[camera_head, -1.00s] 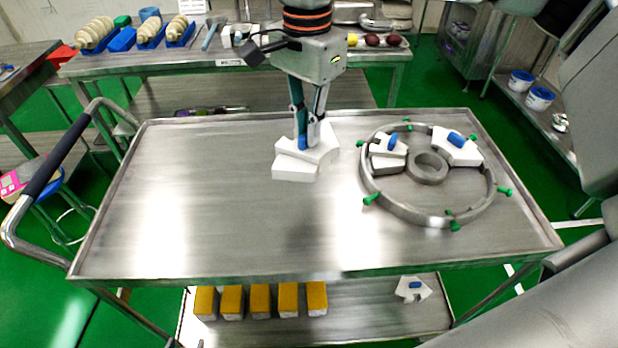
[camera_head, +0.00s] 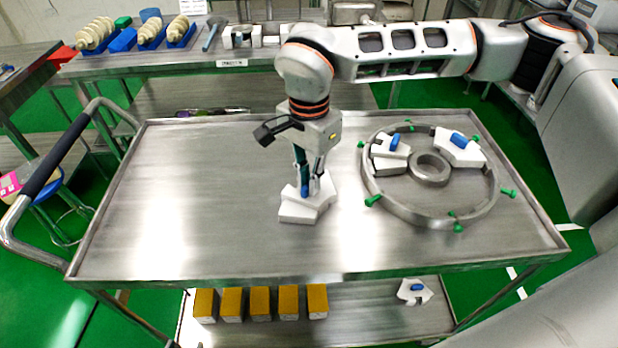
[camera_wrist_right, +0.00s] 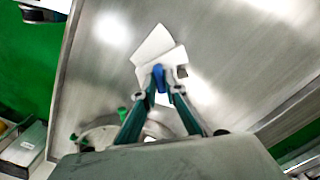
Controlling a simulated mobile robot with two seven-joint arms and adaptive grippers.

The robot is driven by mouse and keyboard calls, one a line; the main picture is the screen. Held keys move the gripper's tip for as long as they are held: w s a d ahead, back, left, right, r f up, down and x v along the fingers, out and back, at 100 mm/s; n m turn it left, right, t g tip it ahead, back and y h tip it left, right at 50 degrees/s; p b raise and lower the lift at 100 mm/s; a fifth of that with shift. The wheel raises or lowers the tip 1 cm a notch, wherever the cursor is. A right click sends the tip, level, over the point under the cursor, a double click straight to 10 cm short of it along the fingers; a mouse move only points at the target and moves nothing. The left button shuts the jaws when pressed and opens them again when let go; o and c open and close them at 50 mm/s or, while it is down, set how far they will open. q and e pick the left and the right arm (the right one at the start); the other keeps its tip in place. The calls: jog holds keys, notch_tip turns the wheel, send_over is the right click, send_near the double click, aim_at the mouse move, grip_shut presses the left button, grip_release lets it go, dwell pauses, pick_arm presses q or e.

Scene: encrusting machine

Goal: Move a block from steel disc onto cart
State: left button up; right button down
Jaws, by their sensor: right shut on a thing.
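My right gripper (camera_head: 307,185) comes down over the middle of the cart (camera_head: 190,215) and is shut on the blue grip of a white block (camera_head: 298,212). The right wrist view also shows the block (camera_wrist_right: 152,43) and its blue grip between the fingertips (camera_wrist_right: 158,80). I cannot tell whether the block touches the cart top or hangs just above it. A round steel ring (camera_head: 410,215) with green knobs lies on the cart's right side. Inside it are two white blocks with blue grips, one left (camera_head: 388,163) and one right (camera_head: 460,155). My left gripper is not in view.
A small steel ring (camera_head: 430,180) sits inside the large ring. The cart's left half is clear, within a raised rim. Several yellow blocks (camera_head: 260,303) and another white block (camera_head: 415,293) lie on the lower shelf. A table (camera_head: 225,62) with food items and tools stands behind.

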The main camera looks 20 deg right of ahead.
jog(key=shift+r, duration=0.1)
jog(key=c, duration=2.1)
grip_release()
notch_tip(320, 180, up, 12)
jog(key=shift+p, duration=0.3)
